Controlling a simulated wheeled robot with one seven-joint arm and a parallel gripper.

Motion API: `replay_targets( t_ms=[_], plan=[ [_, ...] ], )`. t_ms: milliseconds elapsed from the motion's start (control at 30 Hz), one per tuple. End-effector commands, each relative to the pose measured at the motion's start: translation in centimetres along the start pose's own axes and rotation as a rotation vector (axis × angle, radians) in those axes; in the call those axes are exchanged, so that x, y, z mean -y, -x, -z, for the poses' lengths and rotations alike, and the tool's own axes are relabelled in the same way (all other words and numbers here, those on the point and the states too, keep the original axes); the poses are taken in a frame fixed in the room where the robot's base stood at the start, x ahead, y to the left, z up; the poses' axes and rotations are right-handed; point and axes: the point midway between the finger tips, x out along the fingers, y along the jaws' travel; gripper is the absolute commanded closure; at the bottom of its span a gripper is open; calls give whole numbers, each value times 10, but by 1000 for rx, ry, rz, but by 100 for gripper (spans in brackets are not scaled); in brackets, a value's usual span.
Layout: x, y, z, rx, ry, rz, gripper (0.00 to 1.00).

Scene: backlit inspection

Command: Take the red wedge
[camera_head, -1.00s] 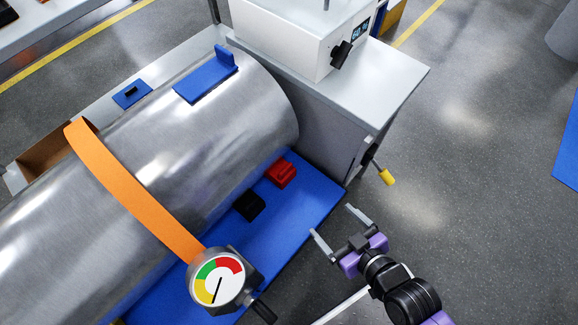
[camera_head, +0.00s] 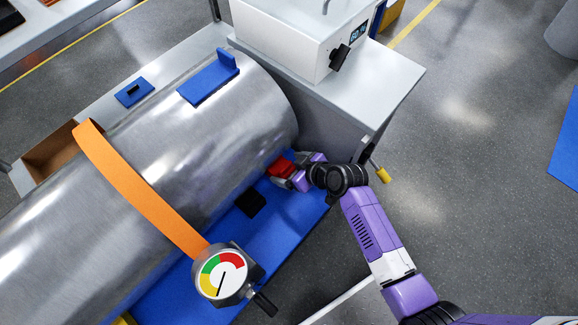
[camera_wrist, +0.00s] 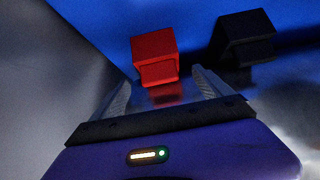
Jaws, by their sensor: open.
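The red wedge (camera_head: 281,168) sits on the blue mat (camera_head: 215,262) beside the large metal cylinder. My gripper (camera_head: 283,176) is at the wedge, coming in from the right in the head view. In the wrist view the red wedge (camera_wrist: 155,57) lies ahead, between the lines of the two fingers, with its near part close to the fingertips. My gripper (camera_wrist: 162,85) is open there, one finger on each side. Whether a finger touches the wedge cannot be told.
A black block (camera_head: 250,202) is on the mat near the wedge; it also shows in the wrist view (camera_wrist: 247,38). The metal cylinder (camera_head: 190,130) with an orange strap (camera_head: 135,190) and a dial gauge (camera_head: 221,274) borders the mat. A grey cabinet (camera_head: 378,88) stands behind.

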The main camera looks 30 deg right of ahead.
Motion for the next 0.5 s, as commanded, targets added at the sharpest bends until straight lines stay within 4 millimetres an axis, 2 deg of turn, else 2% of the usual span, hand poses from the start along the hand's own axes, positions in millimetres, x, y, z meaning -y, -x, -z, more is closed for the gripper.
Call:
replay_targets(
  t_ms=[167,267,500],
  plan=[
    [0,-2,0,0,0,0,11],
    [0,-11,-1,0,0,0,11],
    [0,-46,-1,0,1,0,11]
  ],
)
